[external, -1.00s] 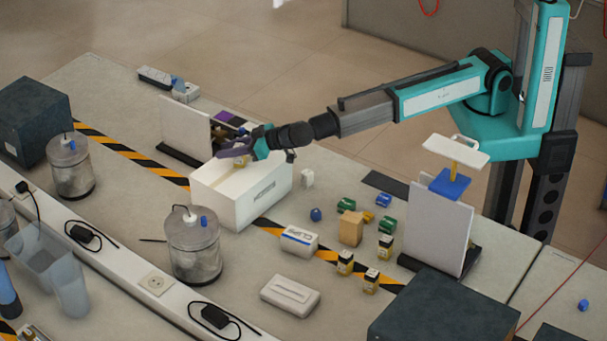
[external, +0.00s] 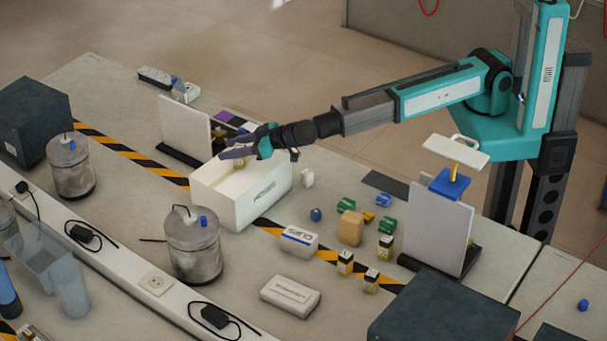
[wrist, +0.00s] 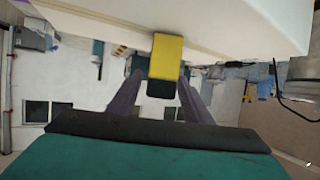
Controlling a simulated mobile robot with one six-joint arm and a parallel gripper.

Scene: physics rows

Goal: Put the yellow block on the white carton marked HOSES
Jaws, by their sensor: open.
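The white carton (external: 225,205) stands in the middle of the bench, with dark lettering on its right face too small to read surely. The yellow block (wrist: 166,56) is upright at the carton's top in the wrist view, between and just beyond my fingertips. In the external view the yellow block (external: 238,164) shows only partly, below my fingers. It appears to rest on the carton top. My gripper (external: 238,150) is open around the block, reaching over the carton from the right. I cannot tell whether a finger still touches the block.
A white panel (external: 185,126) stands behind the carton. A metal canister (external: 193,255) is in front. A small CLIPS box (external: 299,239), a tan block (external: 351,228) and several small jars and coloured pieces lie to the right. Another white panel (external: 440,235) stands farther right.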

